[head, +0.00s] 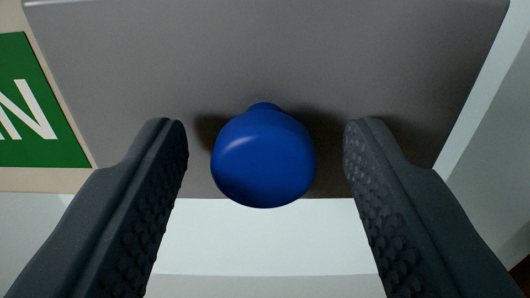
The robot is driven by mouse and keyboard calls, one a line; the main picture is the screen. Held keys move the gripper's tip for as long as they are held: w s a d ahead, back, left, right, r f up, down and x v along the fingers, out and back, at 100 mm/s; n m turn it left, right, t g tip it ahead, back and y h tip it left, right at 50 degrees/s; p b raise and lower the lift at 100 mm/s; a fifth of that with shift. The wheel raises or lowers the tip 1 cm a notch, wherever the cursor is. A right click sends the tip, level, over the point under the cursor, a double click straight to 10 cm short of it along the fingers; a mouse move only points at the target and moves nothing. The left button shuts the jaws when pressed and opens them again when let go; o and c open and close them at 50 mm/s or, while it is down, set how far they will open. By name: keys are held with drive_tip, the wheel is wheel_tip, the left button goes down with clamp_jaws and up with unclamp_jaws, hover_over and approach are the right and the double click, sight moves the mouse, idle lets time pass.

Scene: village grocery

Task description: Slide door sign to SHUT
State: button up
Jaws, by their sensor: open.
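A round blue knob (263,158) sticks out from a grey sliding plate (270,55) of the door sign. My gripper (265,140) is open, with one dark ridged finger on each side of the knob and a visible gap on both sides. To the left of the plate, a green panel (30,140) shows a white letter N, its other letters cut off by the picture edge. The plate covers whatever lies behind it, and the word SHUT is not visible.
A beige board (50,180) frames the green panel at the left. A pale white surface (265,235) runs below the plate. A light strip and a greyish surface (490,170) lie at the right.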

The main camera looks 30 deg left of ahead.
clamp_jaws()
drive_tip(key=shift+a, duration=0.1)
